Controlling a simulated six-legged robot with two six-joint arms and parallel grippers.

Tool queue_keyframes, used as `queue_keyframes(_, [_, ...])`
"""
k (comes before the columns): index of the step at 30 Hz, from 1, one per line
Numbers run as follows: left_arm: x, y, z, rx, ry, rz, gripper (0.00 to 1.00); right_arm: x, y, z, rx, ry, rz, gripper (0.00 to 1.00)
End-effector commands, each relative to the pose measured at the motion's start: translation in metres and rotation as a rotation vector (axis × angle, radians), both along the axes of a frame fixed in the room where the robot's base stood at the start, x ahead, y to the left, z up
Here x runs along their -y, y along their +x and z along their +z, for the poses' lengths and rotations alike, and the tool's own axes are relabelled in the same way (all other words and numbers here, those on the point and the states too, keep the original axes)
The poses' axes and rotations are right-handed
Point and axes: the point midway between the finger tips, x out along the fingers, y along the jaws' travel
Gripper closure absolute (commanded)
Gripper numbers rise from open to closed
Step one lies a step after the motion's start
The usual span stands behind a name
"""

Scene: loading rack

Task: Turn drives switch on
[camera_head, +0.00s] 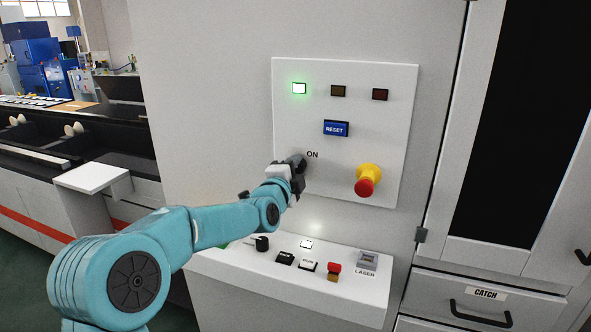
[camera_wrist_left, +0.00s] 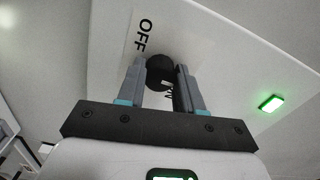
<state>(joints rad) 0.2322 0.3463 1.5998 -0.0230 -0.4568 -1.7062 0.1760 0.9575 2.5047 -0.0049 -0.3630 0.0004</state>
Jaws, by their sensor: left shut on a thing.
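The drives switch is a dark round knob on the white upright panel (camera_head: 345,110), below the green lamp. In the head view my left gripper (camera_head: 297,165) is at the knob and mostly hides it; the word ON shows just above right. In the left wrist view the black knob (camera_wrist_left: 160,72) sits between the two fingers of my left gripper (camera_wrist_left: 161,82), which is shut on it. The word OFF (camera_wrist_left: 143,36) shows beside the knob in that view. The knob's exact angle is hard to tell. My right gripper is not in view.
The panel also carries a lit green lamp (camera_head: 299,88), two dark lamps, a blue RESET button (camera_head: 336,129) and a red-yellow emergency stop (camera_head: 367,180). Below juts a sloped console (camera_head: 345,292) with several small controls. A CATCH drawer (camera_head: 485,294) is at lower right.

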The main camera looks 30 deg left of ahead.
Motion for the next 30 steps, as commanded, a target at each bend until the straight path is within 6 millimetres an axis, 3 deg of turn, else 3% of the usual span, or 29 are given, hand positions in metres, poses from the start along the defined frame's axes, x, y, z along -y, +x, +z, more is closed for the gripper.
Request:
queue_keyframes(11, [0.001,0.000,-0.002,-0.005,0.006,-0.004,0.95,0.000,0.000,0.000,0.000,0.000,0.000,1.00])
queue_keyframes(12, [0.001,0.000,-0.002,-0.006,0.006,-0.004,0.58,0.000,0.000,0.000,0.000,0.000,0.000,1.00])
queue_keyframes(14, [0.001,0.000,-0.002,-0.005,0.005,-0.003,0.39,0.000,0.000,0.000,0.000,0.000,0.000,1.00])
queue_keyframes(24, [0.001,-0.003,-0.001,-0.002,0.004,-0.001,0.39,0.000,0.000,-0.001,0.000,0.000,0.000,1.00])
queue_keyframes(30, [0.008,-0.033,-0.002,-0.001,0.003,-0.001,0.39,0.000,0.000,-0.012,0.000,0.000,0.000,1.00])
